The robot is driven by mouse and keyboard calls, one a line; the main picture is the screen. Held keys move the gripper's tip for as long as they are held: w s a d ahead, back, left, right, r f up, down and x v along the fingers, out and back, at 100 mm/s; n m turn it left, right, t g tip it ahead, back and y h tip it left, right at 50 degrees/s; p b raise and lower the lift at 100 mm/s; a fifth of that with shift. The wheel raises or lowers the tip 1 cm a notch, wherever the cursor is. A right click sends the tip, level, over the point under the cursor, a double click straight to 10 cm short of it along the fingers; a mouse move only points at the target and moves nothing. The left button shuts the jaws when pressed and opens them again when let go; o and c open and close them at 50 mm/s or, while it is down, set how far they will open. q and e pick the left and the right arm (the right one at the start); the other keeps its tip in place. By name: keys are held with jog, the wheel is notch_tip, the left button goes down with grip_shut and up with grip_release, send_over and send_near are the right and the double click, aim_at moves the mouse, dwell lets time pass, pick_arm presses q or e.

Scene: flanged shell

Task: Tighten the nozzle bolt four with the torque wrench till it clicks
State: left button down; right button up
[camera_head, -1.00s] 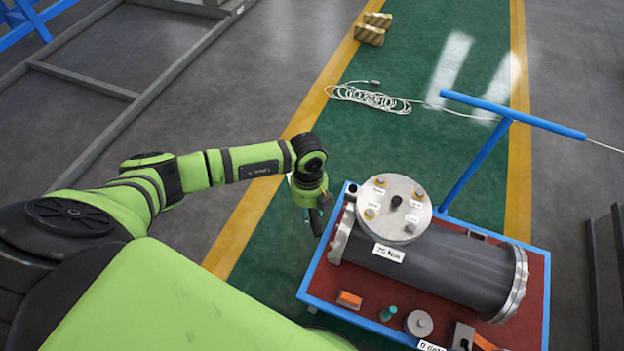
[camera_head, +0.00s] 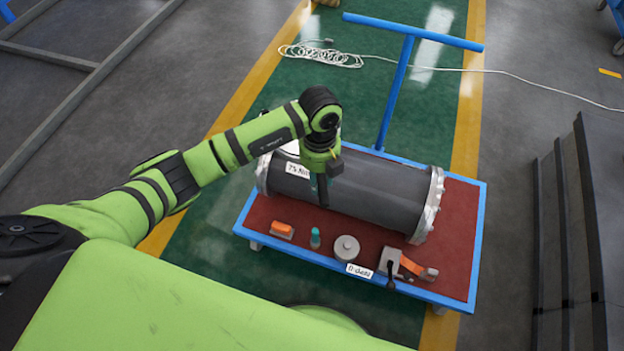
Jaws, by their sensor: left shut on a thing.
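The dark flanged shell (camera_head: 375,190) lies on its side on a red-topped cart. Its round nozzle flange (camera_head: 290,150) is mostly hidden behind my left arm, and no nozzle bolt can be made out. My left gripper (camera_head: 321,185) hangs over the shell, just right of a white "75 Nm" label (camera_head: 298,170). It is shut on a slim dark tool (camera_head: 322,192), apparently the torque wrench, which points down in front of the shell. Whether the tool touches the shell cannot be told. My right gripper is not in view.
The cart has a blue rim (camera_head: 478,240) and a blue push handle (camera_head: 410,32). Along its front lie an orange block (camera_head: 282,230), a teal-topped item (camera_head: 315,238), a grey disc (camera_head: 346,248) and an orange-and-grey tool (camera_head: 415,268). White cable (camera_head: 320,55) lies on the floor behind.

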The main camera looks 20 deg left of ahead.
pick_arm(q)
jog(key=shift+d+r, duration=0.1)
jog(key=shift+d, duration=0.3)
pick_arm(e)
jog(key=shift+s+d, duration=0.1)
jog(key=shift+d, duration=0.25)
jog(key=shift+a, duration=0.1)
pick_arm(q)
jog(key=shift+a, duration=0.15)
jog(key=shift+f+b, duration=2)
jog(key=shift+f, duration=0.6)
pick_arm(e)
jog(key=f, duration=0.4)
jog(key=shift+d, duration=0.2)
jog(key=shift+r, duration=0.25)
pick_arm(q)
jog(key=shift+f+b, duration=0.8)
jog(key=shift+f, duration=0.5)
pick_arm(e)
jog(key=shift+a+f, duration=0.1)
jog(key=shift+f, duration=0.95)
